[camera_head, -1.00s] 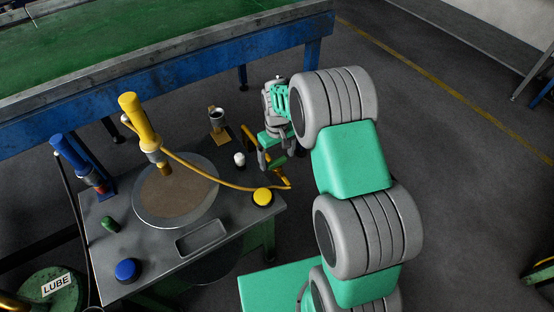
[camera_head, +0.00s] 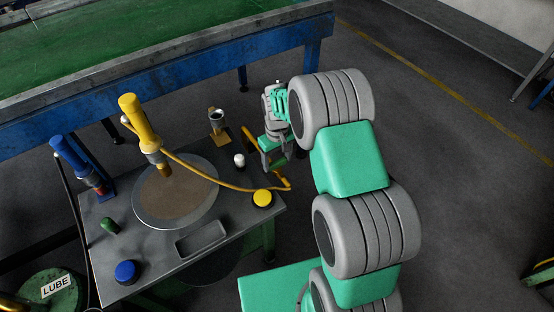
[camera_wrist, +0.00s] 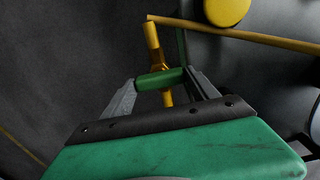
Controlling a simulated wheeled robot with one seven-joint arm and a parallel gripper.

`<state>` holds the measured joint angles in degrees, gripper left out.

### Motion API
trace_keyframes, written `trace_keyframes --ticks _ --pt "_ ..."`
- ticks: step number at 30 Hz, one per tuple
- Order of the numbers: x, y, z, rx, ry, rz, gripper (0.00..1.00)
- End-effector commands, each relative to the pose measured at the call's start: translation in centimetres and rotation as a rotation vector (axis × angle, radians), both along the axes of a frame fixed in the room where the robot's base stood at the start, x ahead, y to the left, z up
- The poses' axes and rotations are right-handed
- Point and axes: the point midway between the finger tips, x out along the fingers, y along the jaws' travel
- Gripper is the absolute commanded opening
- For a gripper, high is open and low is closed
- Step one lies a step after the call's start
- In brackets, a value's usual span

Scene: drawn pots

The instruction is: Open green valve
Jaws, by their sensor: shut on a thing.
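The green valve's handle (camera_wrist: 158,79) is a short green bar across a yellow pipe (camera_wrist: 152,40) in the wrist view. My gripper (camera_wrist: 162,84) has one finger at each end of this bar and is shut on it. In the head view my gripper (camera_head: 276,160) is at the right edge of the workbench, beside the yellow pipe. The valve is mostly hidden there behind my gripper.
The workbench (camera_head: 218,258) carries a round plate (camera_head: 205,207), a yellow-handled tool (camera_head: 140,122) with a yellow hose, and yellow (camera_head: 263,198), blue (camera_head: 127,271) and white (camera_head: 239,160) knobs. A blue-framed green table (camera_head: 170,88) stands behind. Floor to the right is clear.

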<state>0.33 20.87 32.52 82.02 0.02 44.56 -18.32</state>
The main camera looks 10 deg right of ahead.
Motion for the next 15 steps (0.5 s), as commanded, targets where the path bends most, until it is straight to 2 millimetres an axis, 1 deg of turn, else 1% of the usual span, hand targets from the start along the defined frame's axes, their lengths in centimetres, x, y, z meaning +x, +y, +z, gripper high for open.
trace_keyframes --ticks 1,3,4,11,15 --pt "-0.01 0.03 0.02 0.001 0.0 0.001 0.34" --pt "-0.01 0.03 0.02 0.001 0.0 0.001 0.29" --pt "-0.01 0.04 0.02 0.001 0.0 0.001 0.28" --pt "-0.01 0.04 0.02 0.001 0.0 -0.017 0.28" --pt "-0.02 0.05 0.02 0.001 0.0 -0.06 0.28"
